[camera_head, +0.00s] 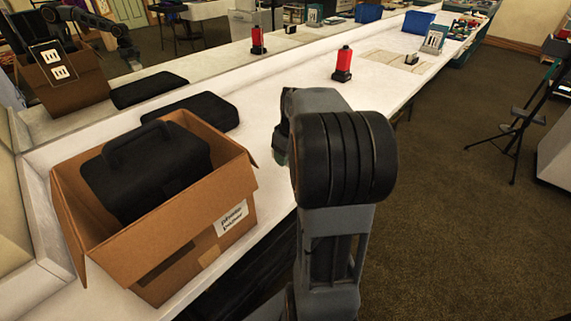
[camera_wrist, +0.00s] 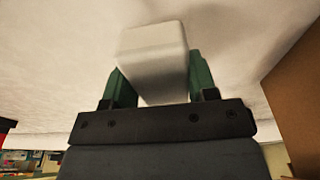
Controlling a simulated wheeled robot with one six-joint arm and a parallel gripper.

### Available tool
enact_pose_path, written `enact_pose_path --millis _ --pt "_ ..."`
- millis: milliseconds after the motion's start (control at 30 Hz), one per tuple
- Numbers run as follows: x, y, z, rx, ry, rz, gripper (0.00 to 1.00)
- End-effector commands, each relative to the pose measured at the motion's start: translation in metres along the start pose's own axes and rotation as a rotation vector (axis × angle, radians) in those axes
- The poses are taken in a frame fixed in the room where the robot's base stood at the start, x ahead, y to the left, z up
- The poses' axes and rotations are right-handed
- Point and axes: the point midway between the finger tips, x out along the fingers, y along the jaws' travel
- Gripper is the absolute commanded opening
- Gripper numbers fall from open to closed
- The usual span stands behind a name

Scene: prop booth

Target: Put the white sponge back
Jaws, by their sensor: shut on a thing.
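The white sponge (camera_wrist: 153,55) is a pale block between the two green fingers of my gripper (camera_wrist: 153,88) in the wrist view. The fingers press on its sides, and its far end sticks out past them. A plain white surface fills the view beyond it; I cannot tell whether the sponge touches it. In the head view my gripper (camera_head: 280,143) shows only partly, beside the dark wrist joint over the white counter (camera_head: 285,85). The sponge is hidden there.
An open cardboard box (camera_head: 205,255) with a black case (camera_head: 150,170) stands left of my arm. A flat black pad (camera_head: 195,113) lies behind it. Farther along are a red object (camera_head: 343,62), a pale marked patch (camera_head: 385,62), a small dark item (camera_head: 411,59) and a blue bin (camera_head: 418,22).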

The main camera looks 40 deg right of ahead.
Motion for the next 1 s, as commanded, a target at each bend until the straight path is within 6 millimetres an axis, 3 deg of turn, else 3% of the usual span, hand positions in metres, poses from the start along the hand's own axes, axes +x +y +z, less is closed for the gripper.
enact_pose_path --millis 233,500,867,900,1000 --pt "0.011 0.002 -0.006 -0.001 -0.001 -0.001 0.34" --pt "0.043 0.003 -0.003 0.001 -0.001 0.0 0.34" --pt "0.046 0.003 -0.003 0.001 0.0 0.0 0.34" --pt "0.046 0.003 -0.003 0.001 0.0 0.0 0.53" --pt "0.046 0.003 -0.003 0.0 0.0 0.0 0.63"
